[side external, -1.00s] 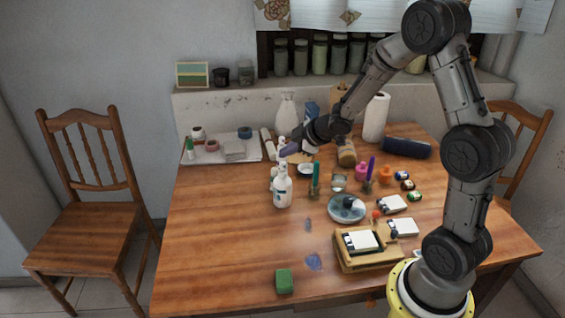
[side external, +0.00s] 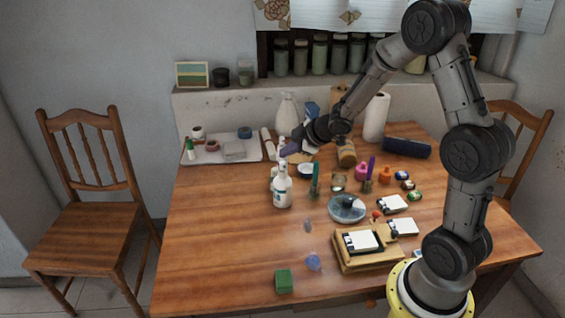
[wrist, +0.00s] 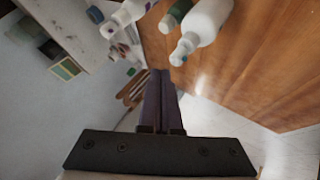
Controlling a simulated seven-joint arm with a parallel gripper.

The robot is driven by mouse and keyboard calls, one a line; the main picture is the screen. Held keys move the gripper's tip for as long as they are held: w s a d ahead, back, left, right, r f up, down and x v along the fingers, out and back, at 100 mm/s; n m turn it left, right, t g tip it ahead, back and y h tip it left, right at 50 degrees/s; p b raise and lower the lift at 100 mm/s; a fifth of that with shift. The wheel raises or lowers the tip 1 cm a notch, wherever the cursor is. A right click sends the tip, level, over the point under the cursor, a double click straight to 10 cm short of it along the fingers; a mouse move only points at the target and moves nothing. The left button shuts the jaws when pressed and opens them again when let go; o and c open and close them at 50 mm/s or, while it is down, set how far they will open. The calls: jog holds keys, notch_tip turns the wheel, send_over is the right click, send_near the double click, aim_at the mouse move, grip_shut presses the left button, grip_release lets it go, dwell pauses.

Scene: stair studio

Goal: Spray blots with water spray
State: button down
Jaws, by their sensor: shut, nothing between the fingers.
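A white spray bottle (side external: 283,190) with a label stands upright on the wooden table (side external: 215,235). In the wrist view a white bottle (wrist: 203,24) shows at the top, beyond the fingertips. Two bluish blots lie on the table in front of it: a small one (side external: 307,225) and a larger one (side external: 313,262). My gripper (side external: 288,150) is above the table, just behind and above the spray bottle's top. In the wrist view my gripper's dark fingers (wrist: 160,80) are pressed together with nothing between them.
A green block (side external: 284,281) sits near the front edge. A wooden box with a white pad (side external: 361,241), a round dish (side external: 346,208) and several small bottles crowd the right. A tray (side external: 222,148) lies at the back left. The table's left side is clear.

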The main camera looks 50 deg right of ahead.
dwell(0.4)
jog(key=shift+f, duration=0.45)
jog(key=shift+f, duration=0.5)
dwell(0.6)
jog(key=shift+r, duration=0.95)
notch_tip(320, 180, up, 6)
dwell(0.6)
dwell(0.4)
